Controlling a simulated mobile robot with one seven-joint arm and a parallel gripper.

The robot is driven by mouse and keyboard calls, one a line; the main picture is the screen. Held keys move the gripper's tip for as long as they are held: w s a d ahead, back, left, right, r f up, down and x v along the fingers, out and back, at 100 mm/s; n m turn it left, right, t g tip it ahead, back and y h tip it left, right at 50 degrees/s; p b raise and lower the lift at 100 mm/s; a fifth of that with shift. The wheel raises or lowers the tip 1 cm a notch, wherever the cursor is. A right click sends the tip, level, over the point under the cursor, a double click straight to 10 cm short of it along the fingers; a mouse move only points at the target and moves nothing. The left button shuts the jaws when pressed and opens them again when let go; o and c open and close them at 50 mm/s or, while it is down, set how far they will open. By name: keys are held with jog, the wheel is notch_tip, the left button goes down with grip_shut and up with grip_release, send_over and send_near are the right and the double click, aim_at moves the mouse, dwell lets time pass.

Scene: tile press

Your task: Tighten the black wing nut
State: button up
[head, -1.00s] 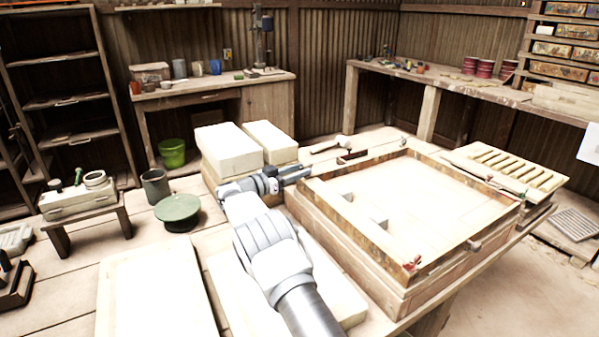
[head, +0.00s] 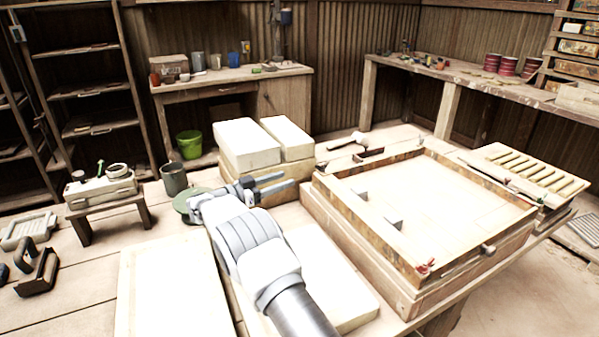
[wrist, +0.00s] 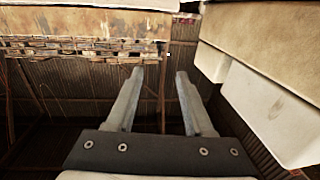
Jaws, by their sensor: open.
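My gripper (head: 288,179) is open and empty, between the pale blocks and the left corner of the wooden frame (head: 366,228). In the wrist view my gripper (wrist: 160,73) shows two parted fingers with nothing between them. A red fitting (head: 425,265) sits at the frame's near corner. A small dark grey knob (head: 487,249) sticks out of the frame's near right side. I cannot make out for certain which small part is the black wing nut.
Stacked pale blocks (head: 247,148) stand just behind my gripper; they fill the right of the wrist view (wrist: 270,110). A green round stand (head: 186,203) is partly behind my arm. A slotted rack (head: 530,172) lies right of the frame.

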jog(key=v, duration=0.5)
jog(key=n+t+y, duration=0.7)
jog(key=t+y, duration=0.1)
send_near(321, 168)
jog(key=b+x, duration=0.3)
jog(key=x, duration=0.8)
dwell(0.5)
grip_shut()
